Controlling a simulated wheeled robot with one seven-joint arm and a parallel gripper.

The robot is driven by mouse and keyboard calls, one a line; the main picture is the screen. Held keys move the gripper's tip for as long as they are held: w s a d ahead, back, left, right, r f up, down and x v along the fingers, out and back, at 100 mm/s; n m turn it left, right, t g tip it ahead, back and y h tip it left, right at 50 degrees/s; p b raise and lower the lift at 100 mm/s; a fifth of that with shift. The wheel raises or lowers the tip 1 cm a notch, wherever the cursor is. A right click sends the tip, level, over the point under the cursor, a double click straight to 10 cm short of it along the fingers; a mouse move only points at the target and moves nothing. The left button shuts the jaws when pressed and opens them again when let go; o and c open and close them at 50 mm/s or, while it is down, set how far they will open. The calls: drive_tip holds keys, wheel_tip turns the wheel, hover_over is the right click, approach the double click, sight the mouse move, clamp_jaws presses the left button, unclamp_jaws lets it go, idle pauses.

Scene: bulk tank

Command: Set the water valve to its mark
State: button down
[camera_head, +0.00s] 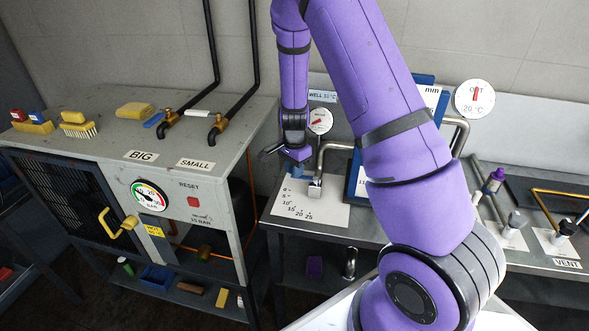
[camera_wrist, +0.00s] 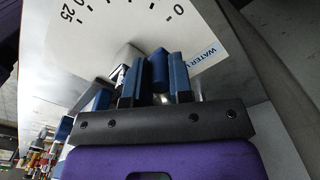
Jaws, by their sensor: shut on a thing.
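The water valve's white scale plate (camera_head: 318,212) lies on the steel bench, with marks from 5 to 25 readable in the head view. The plate also fills the top of the wrist view (camera_wrist: 118,35), with 0 at the right, 25 at the left and a partly covered WATER label (camera_wrist: 203,57). My gripper (camera_wrist: 156,80) is shut on the blue valve handle (camera_wrist: 158,62), which stands between its blue fingers. In the head view my gripper (camera_head: 285,155) is small and dark, just above the plate. The handle's pointer and exact setting are hidden.
A bent steel pipe (camera_head: 335,147) and a small round gauge (camera_head: 319,121) stand behind the plate. A blue-framed board (camera_head: 352,182) is close on its right. To the left is a grey cabinet (camera_head: 225,150) with brushes, brass taps and a pressure gauge (camera_head: 150,196).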

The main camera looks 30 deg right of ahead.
drive_tip(key=c, duration=1)
unclamp_jaws()
wheel_tip(320, 180, up, 11)
drive_tip(key=shift+f, duration=0.15)
drive_tip(key=s+a+r+n+t+y, duration=0.1)
drive_tip(key=s+a+r+n, duration=0.3)
drive_tip(key=r, duration=0.5)
drive_tip(key=s+a+r+n+t, duration=0.1)
drive_tip(key=s+r+n, duration=0.2)
drive_tip(key=s+r, duration=0.45)
drive_tip(key=s+a+r+n+t, duration=0.1)
drive_tip(key=s+r+n, duration=0.2)
drive_tip(key=s, duration=0.3)
drive_tip(key=s+a+r+n+t, duration=0.1)
drive_tip(key=s+r+n, duration=0.2)
drive_tip(key=s, duration=0.3)
drive_tip(key=s+a+r+n+t+h, duration=0.1)
drive_tip(key=s+r+n, duration=0.2)
drive_tip(key=s, duration=0.3)
drive_tip(key=shift+a, duration=0.25)
